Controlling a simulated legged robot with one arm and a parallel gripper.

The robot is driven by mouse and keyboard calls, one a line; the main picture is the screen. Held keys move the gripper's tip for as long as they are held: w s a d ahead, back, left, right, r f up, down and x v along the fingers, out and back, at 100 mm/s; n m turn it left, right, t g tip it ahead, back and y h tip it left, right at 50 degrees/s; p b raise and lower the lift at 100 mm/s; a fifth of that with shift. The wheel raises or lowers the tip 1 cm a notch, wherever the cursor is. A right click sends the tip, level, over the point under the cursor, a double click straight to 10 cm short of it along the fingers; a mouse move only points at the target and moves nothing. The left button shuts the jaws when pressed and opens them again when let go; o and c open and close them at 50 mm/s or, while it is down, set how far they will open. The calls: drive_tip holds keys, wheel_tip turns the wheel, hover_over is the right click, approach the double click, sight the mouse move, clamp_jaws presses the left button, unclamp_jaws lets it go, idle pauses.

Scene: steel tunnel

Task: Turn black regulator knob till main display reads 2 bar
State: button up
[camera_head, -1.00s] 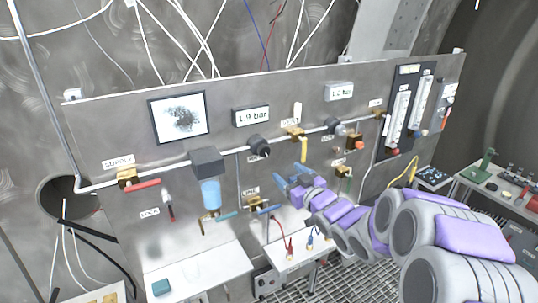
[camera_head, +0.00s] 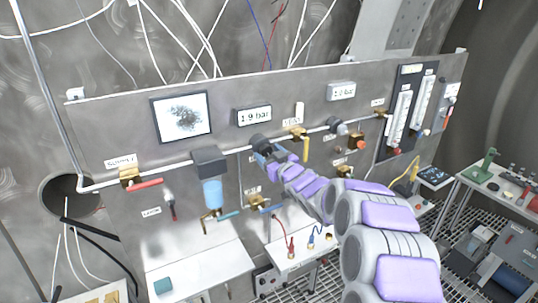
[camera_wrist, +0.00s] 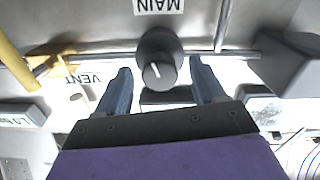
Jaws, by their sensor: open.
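The black regulator knob (camera_wrist: 158,72) sits under the MAIN label in the wrist view, with a white mark on its face. In the head view the knob (camera_head: 260,141) is partly covered by my gripper (camera_head: 270,155). In the wrist view my gripper (camera_wrist: 160,88) is open, one blue finger on each side of the knob with gaps between. I cannot tell how deep the fingers reach along it. The main display (camera_head: 253,116) above the knob reads 1.9 bar.
A brass vent valve with a yellow handle (camera_head: 305,150) is just right of my gripper. A blue filter bowl (camera_head: 212,193) hangs to the left. A second display (camera_head: 341,91) is up to the right, its reading unclear. A pipe (camera_wrist: 110,50) runs behind the knob.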

drive_tip(key=shift+c, duration=0.3)
drive_tip(key=c, duration=1)
drive_tip(key=shift+m+p, duration=0.3)
drive_tip(key=shift+p, duration=0.45)
drive_tip(key=shift+m+p, duration=0.5)
drive_tip(key=shift+p, duration=0.35)
drive_tip(key=shift+f, duration=0.1)
drive_tip(key=o, duration=1.1)
drive_tip(key=shift+c, duration=0.2)
